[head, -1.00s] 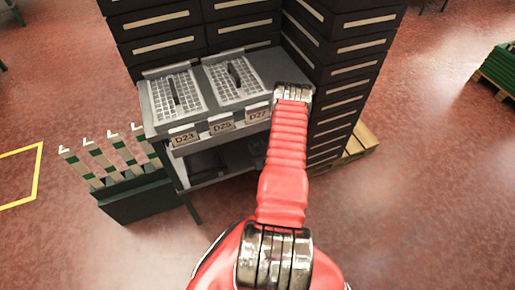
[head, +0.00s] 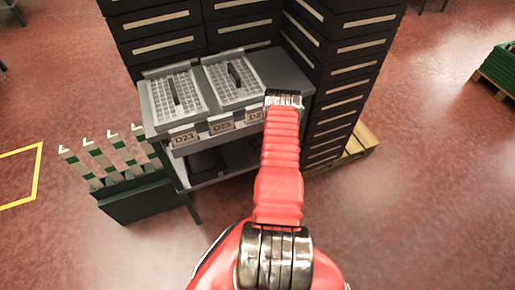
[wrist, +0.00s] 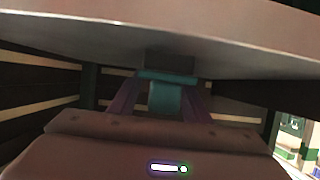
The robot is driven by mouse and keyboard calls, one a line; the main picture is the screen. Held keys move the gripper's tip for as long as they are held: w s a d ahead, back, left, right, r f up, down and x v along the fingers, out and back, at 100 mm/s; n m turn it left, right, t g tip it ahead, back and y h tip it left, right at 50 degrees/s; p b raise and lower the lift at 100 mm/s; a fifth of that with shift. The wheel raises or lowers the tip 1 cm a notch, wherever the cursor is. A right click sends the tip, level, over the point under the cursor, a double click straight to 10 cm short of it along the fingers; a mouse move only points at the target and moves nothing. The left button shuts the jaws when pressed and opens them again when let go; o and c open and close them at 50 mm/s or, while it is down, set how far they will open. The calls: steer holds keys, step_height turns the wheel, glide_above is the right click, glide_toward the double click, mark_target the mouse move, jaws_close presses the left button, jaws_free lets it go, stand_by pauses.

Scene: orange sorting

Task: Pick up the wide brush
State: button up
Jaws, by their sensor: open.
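I cannot pick out the wide brush with certainty. In the wrist view, a teal piece with a flat bar on top (wrist: 161,78) shows between the two purplish fingers of my gripper (wrist: 160,100). A dark block stands above it. I cannot tell whether this is the brush or whether the fingers touch it. My gripper is open. In the head view my red arm reaches to the right part of the grey bench (head: 290,70) and hides the gripper.
Two grey grid-topped trays (head: 157,91) (head: 212,72) sit on the bench, each with a dark upright piece. Labels D23 (head: 184,137) and D25 (head: 221,126) mark its front. Dark drawer cabinets (head: 340,75) stand close behind and right. A broad pale surface (wrist: 110,32) crosses the wrist view's top.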

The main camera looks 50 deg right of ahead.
steer(key=shift+c, duration=0.6)
steer(key=c, duration=0.7)
steer(key=shift+o, duration=0.2)
steer(key=shift+r, duration=0.15)
steer(key=shift+r, duration=4.85)
